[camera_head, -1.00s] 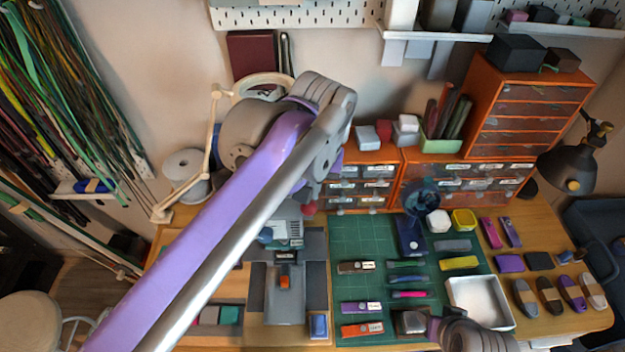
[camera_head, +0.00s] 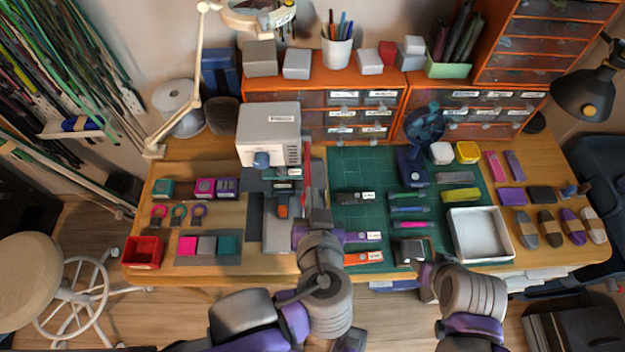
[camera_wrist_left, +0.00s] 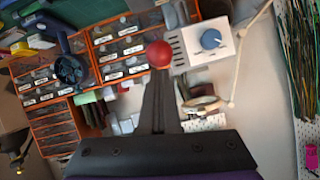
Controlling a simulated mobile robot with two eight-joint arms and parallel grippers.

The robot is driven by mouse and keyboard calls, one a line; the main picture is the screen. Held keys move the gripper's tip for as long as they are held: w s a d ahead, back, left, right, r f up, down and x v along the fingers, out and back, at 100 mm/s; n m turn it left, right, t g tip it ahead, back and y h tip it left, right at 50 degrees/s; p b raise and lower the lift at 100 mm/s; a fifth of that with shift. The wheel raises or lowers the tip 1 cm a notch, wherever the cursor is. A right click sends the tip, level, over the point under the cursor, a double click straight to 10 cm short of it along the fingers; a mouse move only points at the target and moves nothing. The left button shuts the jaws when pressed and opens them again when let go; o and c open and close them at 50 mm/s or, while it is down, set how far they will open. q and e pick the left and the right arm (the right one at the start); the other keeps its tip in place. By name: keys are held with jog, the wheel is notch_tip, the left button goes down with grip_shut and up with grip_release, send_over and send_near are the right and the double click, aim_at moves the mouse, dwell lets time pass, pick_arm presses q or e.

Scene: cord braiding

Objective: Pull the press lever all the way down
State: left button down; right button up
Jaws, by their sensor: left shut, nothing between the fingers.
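The press (camera_head: 268,133) stands at the back left of the bench, with a grey head and a blue knob. Its red lever (camera_head: 306,160) runs along the right side of the head. In the left wrist view the lever's red ball (camera_wrist_left: 159,54) shows just past my left fingertips (camera_wrist_left: 157,82); I cannot tell whether they touch. My left gripper (camera_head: 318,215) is shut and empty, in front of the press and right of its base. My right gripper (camera_head: 428,274) is low at the bench's front edge; its fingers are not clear.
The green cutting mat (camera_head: 345,210) with several tools lies right of the press. A white tray (camera_head: 480,235) is farther right. A red box (camera_head: 143,252) and small coloured blocks lie on the left. Orange drawers (camera_head: 325,112) and a magnifier lamp (camera_head: 200,80) stand behind.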

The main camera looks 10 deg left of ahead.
pick_arm(q)
jog(key=shift+s+f+b, duration=0.2)
jog(key=shift+f+b, duration=0.35)
jog(key=shift+f, duration=0.5)
jog(key=shift+s+f+b, duration=0.2)
jog(key=shift+f+b, duration=0.3)
jog(key=shift+f, duration=0.5)
pick_arm(e)
jog(key=shift+s+f, duration=0.2)
jog(key=shift+f, duration=0.55)
jog(key=shift+s+f, duration=0.15)
jog(key=shift+f, duration=0.55)
